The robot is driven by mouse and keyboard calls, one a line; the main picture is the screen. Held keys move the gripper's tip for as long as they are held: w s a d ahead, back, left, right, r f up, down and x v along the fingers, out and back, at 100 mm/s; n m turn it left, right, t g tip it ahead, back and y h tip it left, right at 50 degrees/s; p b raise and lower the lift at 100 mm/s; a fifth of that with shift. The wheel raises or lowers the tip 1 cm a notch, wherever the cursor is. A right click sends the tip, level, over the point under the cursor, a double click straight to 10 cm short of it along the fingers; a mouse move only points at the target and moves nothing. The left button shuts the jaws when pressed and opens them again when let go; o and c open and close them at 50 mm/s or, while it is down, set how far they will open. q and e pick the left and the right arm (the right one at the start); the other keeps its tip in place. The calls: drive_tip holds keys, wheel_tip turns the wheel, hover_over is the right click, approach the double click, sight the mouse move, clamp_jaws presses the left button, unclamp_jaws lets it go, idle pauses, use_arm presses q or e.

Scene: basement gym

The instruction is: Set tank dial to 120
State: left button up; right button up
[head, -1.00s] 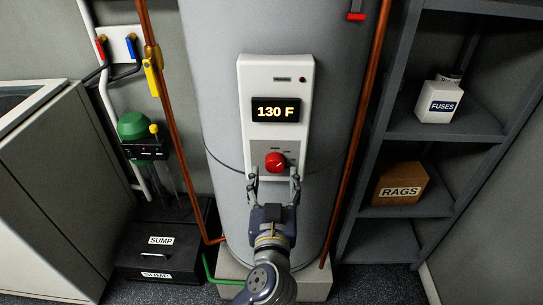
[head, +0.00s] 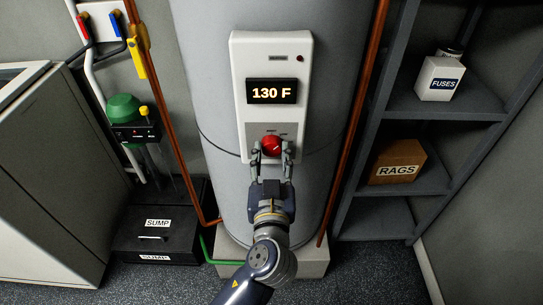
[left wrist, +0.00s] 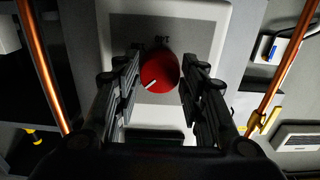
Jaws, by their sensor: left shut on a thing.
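The grey tank (head: 210,100) carries a white control panel (head: 240,62). Its display (head: 271,92) reads 130 F. The red dial (head: 272,145) sits low on the panel; in the left wrist view the dial (left wrist: 160,68) shows a white mark pointing to the lower left. My left gripper (head: 272,152) has a finger on each side of the dial and is shut on it. The left wrist view shows the same gripper (left wrist: 159,64) with the dial between its fingertips. My right gripper is not in view.
Copper pipes run down both sides of the tank, the right pipe (head: 356,120) near the shelf unit (head: 440,115). The shelves hold a fuses box (head: 438,84) and a rags box (head: 398,165). A black sump box (head: 155,238) stands at the lower left.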

use_arm(q)
drive_tip(key=m, duration=0.3)
drive_tip(key=shift+r+p, duration=0.1)
drive_tip(key=shift+p, duration=0.25)
drive_tip(key=m+p, duration=0.1)
drive_tip(key=m, duration=0.4)
drive_tip(key=shift+a+m+p, duration=0.1)
drive_tip(key=shift+m+p, duration=0.2)
drive_tip(key=shift+p, duration=0.05)
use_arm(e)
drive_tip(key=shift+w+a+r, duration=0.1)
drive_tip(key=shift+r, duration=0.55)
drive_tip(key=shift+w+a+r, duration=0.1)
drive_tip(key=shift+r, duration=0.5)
use_arm(q)
drive_tip(key=o, duration=1.1)
drive_tip(key=shift+w, duration=0.1)
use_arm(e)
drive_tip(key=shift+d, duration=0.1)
